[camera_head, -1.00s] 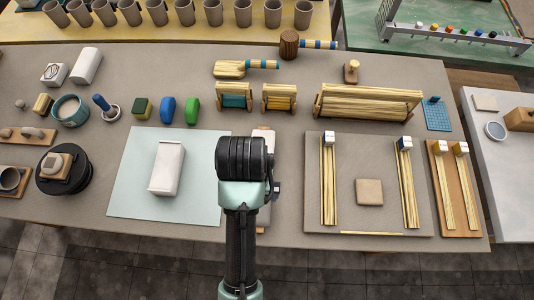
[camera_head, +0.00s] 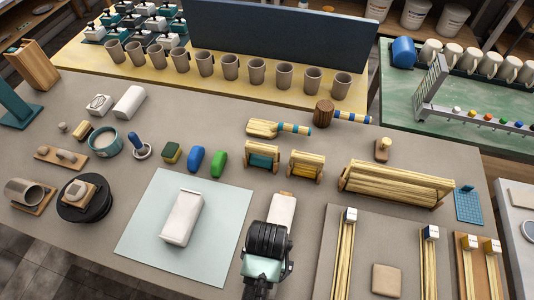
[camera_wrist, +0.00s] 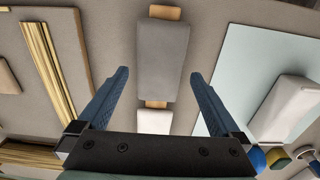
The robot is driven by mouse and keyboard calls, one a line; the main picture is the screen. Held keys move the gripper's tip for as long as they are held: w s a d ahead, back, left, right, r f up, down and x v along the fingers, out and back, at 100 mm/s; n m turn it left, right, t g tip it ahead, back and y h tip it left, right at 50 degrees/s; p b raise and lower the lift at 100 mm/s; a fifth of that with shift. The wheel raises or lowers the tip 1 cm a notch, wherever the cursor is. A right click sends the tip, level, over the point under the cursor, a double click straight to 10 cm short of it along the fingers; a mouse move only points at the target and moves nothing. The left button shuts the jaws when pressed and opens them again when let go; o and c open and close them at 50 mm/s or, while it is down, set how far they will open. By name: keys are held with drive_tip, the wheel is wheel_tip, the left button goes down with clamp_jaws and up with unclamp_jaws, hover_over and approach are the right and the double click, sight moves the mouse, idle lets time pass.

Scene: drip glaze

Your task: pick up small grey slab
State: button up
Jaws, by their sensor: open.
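A grey slab (camera_wrist: 163,60) lies on a narrow wooden board (camera_wrist: 165,13) in the wrist view. A white slab (camera_wrist: 154,122) lies on the same board beside it. The white slab (camera_head: 282,209) also shows in the head view, just beyond my arm, while the grey slab is hidden there. My gripper (camera_wrist: 158,77) is open and empty. Its two blue fingers are spread left and right of the board, with the slab's near part between them in the picture. Its height above the slab is hard to tell. The fingers are hidden in the head view.
A pale blue mat (camera_head: 150,245) with a white block (camera_head: 182,218) lies left of my arm. On the right, a board (camera_head: 330,245) holds wooden strips (camera_head: 343,262) and a beige square slab (camera_head: 386,280). Wooden racks (camera_head: 305,167) stand behind.

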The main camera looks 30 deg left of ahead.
drive_tip(key=shift+f, duration=1.5)
